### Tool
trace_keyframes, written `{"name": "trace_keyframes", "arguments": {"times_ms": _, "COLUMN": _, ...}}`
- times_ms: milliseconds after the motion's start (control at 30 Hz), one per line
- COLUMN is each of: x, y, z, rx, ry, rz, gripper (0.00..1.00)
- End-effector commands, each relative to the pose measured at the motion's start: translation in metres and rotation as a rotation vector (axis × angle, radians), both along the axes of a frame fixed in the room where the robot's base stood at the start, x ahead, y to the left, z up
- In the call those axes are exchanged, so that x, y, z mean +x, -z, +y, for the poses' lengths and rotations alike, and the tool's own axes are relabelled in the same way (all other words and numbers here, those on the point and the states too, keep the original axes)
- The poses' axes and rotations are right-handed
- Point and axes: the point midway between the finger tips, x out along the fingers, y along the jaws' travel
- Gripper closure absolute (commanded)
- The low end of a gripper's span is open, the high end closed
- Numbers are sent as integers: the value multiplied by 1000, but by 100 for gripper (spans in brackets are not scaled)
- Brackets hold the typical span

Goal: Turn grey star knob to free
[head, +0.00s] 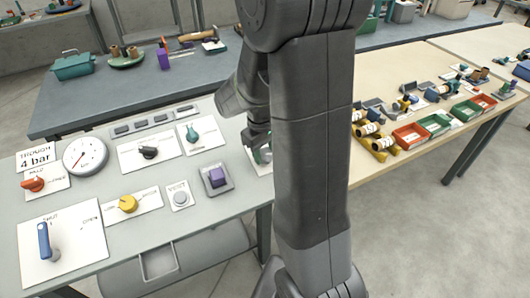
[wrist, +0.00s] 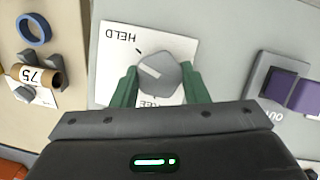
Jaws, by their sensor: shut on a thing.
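The grey star knob (wrist: 163,74) sits on a white plate (wrist: 188,44) in the wrist view. The plate reads HELD, upside down, at its upper left, with a small black tick nearby; FREE is partly hidden below the knob. A pale bar on the knob lies on its left side. My gripper (wrist: 159,68) is shut on the knob, with one green finger on each side of it. In the head view my gripper (head: 258,146) is at the bench's right end, and my arm hides the knob.
A purple block in a grey holder (head: 215,180) stands left of my gripper; it is at the right in the wrist view (wrist: 285,88). Other knobs, a gauge (head: 86,156) and a blue lever (head: 46,240) are farther left. A wooden table with trays (head: 410,136) is to the right.

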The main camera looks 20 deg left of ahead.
Motion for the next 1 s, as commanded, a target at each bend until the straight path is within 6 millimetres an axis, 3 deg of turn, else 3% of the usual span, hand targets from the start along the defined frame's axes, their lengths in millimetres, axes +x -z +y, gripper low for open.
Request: {"name": "trace_keyframes", "arguments": {"times_ms": 1000, "x": -5, "y": 2, "z": 0, "rx": -189, "ry": -911, "rz": -227, "gripper": 82}}
